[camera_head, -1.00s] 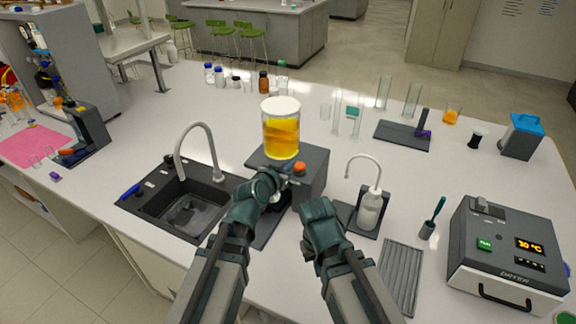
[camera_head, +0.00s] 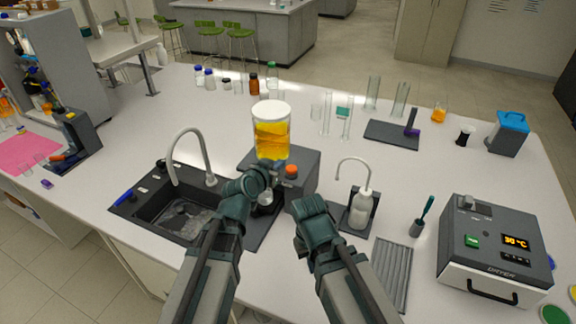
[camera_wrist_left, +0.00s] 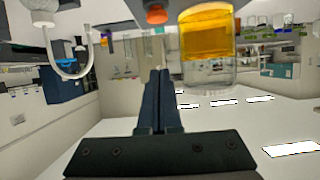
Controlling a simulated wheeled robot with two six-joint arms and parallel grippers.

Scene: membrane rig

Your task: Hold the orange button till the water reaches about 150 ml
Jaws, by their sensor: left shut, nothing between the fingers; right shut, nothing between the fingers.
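A clear jar (camera_head: 271,130) with a white lid and yellow-orange liquid stands on the block behind the button. My left gripper (camera_head: 274,167) is shut and empty, just left of the button and apart from it. My right gripper (camera_head: 302,243) is shut, lower and in front of the block. A pale vessel (camera_head: 265,198) shows partly under my left gripper; its water level cannot be read.
A black sink (camera_head: 150,208) with a curved tap (camera_head: 190,150) is left of the block. The dryer (camera_head: 490,250) is at the far right. Tall glass cylinders (camera_head: 372,92) stand behind.

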